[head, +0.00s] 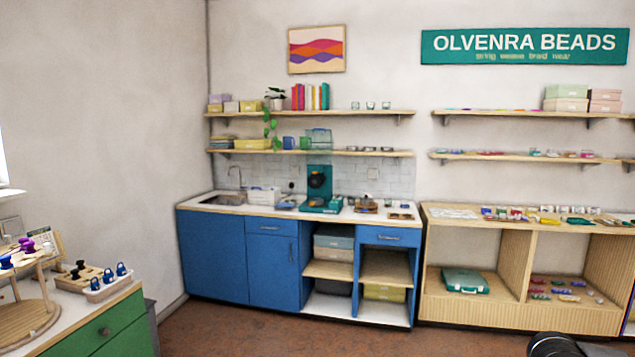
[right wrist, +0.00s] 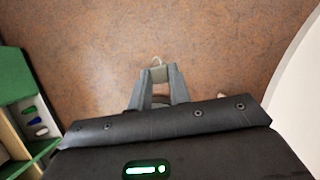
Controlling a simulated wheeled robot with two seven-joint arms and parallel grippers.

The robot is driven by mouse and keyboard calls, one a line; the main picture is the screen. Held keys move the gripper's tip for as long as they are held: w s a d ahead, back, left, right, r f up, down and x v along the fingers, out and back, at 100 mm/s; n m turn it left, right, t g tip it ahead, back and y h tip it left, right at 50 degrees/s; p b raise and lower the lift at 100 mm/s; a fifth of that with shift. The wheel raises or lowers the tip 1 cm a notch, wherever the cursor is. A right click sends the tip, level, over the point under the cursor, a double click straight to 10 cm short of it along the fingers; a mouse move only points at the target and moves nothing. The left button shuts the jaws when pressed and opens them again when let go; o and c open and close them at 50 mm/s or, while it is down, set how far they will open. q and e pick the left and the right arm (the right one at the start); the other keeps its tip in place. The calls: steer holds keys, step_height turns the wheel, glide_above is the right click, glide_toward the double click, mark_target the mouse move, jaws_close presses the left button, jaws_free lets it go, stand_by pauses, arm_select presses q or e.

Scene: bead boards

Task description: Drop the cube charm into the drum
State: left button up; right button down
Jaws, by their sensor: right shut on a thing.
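My right gripper (right wrist: 158,80) is in the right wrist view, its two grey fingers shut on a small grey-green block with a pale loop on top, which looks like the cube charm (right wrist: 159,71). The charm is held over brown floor, clear of any surface. In the head view, a teal machine with a dark round part, possibly the drum (head: 318,181), stands on the blue cabinet's counter at the back wall, far from me. Its opening cannot be made out. My left gripper is not in view.
The blue cabinet (head: 222,250) and a wooden shelf unit (head: 470,308) line the back wall. A green-fronted table (head: 95,342) with stands and a tray is at the left. Brown floor (head: 260,330) lies clear between them.

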steer(key=s+a+f+m+g, duration=0.2)
steer(key=s+a+m+g, duration=0.1)
steer(key=m, duration=0.8)
steer(key=s+a+f+m+g, duration=0.2)
steer(key=s+a+m, duration=0.3)
steer(key=m, duration=0.6)
steer(key=s+a+f+m+g+y, duration=0.1)
steer(key=s+a+m, duration=0.4)
steer(key=m, duration=0.5)
steer(key=s+f+g, duration=0.1)
steer(key=g, duration=0.1)
steer(key=shift+s+f+m+g, duration=0.15)
steer(key=shift+f+m+g, duration=0.25)
